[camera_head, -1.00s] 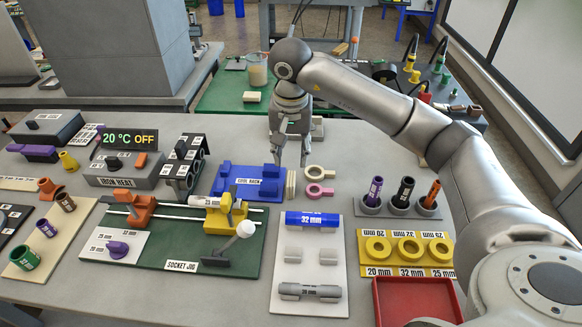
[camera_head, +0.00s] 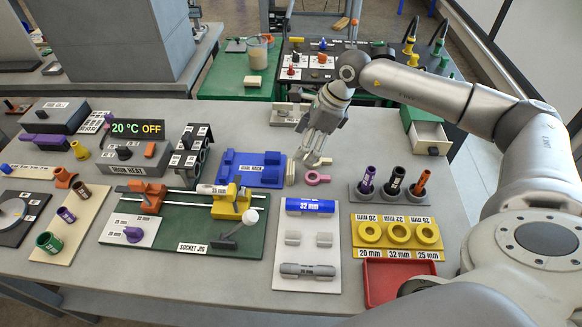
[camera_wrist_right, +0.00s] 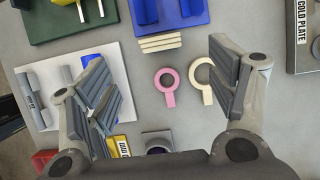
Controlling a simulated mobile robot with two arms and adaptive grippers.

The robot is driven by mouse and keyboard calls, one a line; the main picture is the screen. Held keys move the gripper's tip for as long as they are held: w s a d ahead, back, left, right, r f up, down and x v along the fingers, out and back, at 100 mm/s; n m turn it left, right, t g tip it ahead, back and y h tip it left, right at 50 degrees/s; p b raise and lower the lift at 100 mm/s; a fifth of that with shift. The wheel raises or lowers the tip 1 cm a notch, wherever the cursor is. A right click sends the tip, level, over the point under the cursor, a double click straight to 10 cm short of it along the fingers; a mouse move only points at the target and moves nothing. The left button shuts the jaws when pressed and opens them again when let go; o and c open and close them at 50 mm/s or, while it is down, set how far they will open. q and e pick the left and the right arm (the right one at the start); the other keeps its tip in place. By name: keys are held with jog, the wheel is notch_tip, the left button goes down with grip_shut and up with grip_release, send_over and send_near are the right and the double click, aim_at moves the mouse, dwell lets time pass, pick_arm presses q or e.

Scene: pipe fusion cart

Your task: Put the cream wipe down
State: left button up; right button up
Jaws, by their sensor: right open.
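The cream wipe (camera_wrist_right: 203,75), a flat ring with a short handle, lies on the grey table. A pink ring-shaped piece (camera_wrist_right: 168,82) of the same form lies beside it; it also shows in the head view (camera_head: 316,178). My right gripper (camera_head: 311,158) is open and empty above them; in the right wrist view its spread fingers (camera_wrist_right: 162,80) stand on either side, the right finger close to the cream wipe. In the head view the fingers partly hide the cream wipe. My left gripper is not in view.
The blue rack (camera_head: 253,168) with cream slabs (camera_head: 290,172) at its end stands left of the rings. A white tray with a blue pipe (camera_head: 310,206) lies in front. Coloured upright pipes (camera_head: 395,180) stand to the right. Bare table lies between the rings and these pipes.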

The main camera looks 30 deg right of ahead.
aim_at(291, 167)
jog(key=p+x, duration=0.1)
jog(key=x, duration=0.4)
jog(key=shift+w+a+f, duration=0.1)
jog(key=shift+f, duration=0.1)
jog(key=shift+a+f+p, duration=0.1)
jog(key=shift+f+p, duration=0.15)
jog(key=shift+p, duration=0.15)
jog(key=p+x, duration=0.2)
jog(key=x, duration=0.2)
jog(key=shift+f, duration=0.4)
jog(key=c, duration=0.9)
jog(key=shift+r, duration=0.2)
